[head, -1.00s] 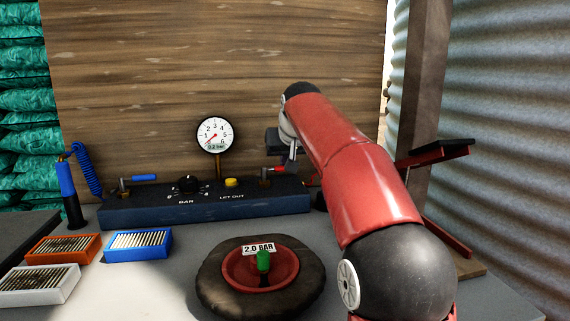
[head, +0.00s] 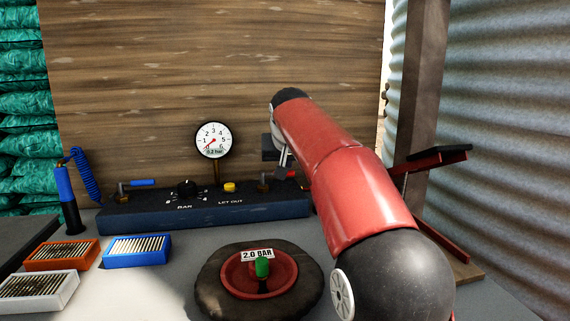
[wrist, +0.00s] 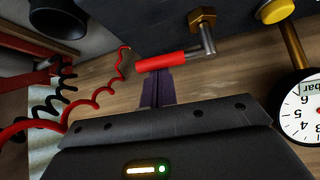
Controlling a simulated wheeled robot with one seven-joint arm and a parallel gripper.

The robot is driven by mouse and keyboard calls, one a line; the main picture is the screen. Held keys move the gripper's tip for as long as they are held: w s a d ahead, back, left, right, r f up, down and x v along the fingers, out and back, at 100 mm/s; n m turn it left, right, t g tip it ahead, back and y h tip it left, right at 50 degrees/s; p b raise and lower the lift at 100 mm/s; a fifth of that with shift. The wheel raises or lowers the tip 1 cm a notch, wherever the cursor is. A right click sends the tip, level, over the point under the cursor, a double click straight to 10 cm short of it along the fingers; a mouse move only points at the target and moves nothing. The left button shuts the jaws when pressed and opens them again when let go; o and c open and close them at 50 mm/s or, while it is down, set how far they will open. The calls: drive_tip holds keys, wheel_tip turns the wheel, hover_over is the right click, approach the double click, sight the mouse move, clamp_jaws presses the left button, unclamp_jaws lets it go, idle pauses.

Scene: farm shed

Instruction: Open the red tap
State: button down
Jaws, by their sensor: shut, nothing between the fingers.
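The red tap has a red lever sleeve (wrist: 165,61) on a metal arm from a brass fitting (wrist: 202,18). In the head view its red sleeve (head: 292,173) shows partly behind my gripper, at the right end of the dark blue panel (head: 205,210). My gripper (wrist: 156,74) is shut and empty. Its fingertips are right at the middle of the sleeve's long side in the wrist view; I cannot tell whether they touch it. In the head view my gripper (head: 284,160) is at the tap, partly hidden by my arm.
A pressure gauge (head: 213,140) and yellow button (head: 230,187) stand left of the tap. A blue-handled tap (head: 143,183) is at the panel's left end. A tyre (head: 215,290) lies in front. A red coiled hose (wrist: 103,97) hangs beside my gripper.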

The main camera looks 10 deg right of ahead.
drive_tip(key=s+m+h, duration=0.1)
drive_tip(key=m, duration=0.1)
drive_tip(key=m+g+h+p, duration=0.1)
drive_tip(key=shift+s+a+m+h, duration=0.35)
drive_tip(key=shift+s+m+h, duration=0.05)
drive_tip(key=m+h, duration=0.1)
drive_tip(key=s+m+g+p, duration=0.1)
drive_tip(key=m, duration=0.1)
drive_tip(key=a+m+g+h, duration=0.1)
drive_tip(key=shift+s+a+m+h+p, duration=0.1)
drive_tip(key=shift+s+m+h+p, duration=0.2)
drive_tip(key=shift+s+p, duration=0.1)
drive_tip(key=shift+s+a, duration=0.25)
drive_tip(key=shift+s, duration=0.05)
drive_tip(key=shift+s+a, duration=0.3)
drive_tip(key=shift+a, duration=0.25)
